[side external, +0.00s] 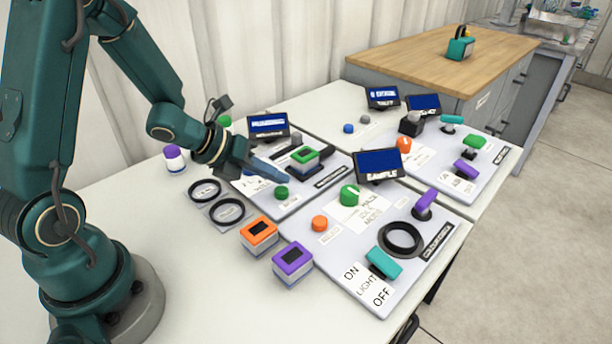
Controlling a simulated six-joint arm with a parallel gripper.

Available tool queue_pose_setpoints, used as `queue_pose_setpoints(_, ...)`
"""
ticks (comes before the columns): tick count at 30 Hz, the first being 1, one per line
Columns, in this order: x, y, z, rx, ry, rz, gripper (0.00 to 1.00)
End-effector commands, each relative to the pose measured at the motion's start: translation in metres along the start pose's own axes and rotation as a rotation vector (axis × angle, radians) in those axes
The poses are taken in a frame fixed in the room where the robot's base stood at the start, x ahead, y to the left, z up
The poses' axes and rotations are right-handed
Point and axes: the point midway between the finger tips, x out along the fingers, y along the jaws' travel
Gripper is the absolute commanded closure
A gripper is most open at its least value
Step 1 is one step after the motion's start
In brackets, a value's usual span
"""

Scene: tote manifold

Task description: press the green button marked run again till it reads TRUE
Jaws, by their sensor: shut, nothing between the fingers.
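My gripper (286,178), with blue fingers, is shut and empty. It reaches in from the left over the back-left panel (262,207). A round green button (281,193) sits on that panel, just below the fingertips in the picture; I cannot tell if they touch. No "run again" marking is legible there. A small screen (268,125) stands at the back of this panel, lit blue with a pale line of text too small to read.
A green-topped block (305,157) sits on a dark holder right of my gripper. The front panel has a green knob (349,195), an orange button (320,223) and a teal light switch (383,263). Orange (259,232) and purple (292,260) blocks stand at its left.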

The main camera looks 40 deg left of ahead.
Motion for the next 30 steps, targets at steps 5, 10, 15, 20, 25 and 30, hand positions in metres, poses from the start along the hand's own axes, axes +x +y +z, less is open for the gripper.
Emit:
queue_pose_setpoints(5, -0.001, 0.000, 0.001, 0.000, -0.001, 0.001, 1.00)
queue_pose_setpoints(10, -0.001, -0.001, 0.001, 0.001, -0.001, 0.000, 1.00)
queue_pose_setpoints(15, -0.010, -0.009, 0.007, 0.007, -0.001, -0.006, 1.00)
queue_pose_setpoints(20, -0.021, -0.016, 0.016, 0.009, -0.005, -0.002, 1.00)
queue_pose_setpoints(25, -0.031, -0.024, 0.022, 0.009, -0.001, -0.004, 1.00)
queue_pose_setpoints(30, -0.036, -0.026, 0.026, 0.002, -0.002, 0.001, 1.00)
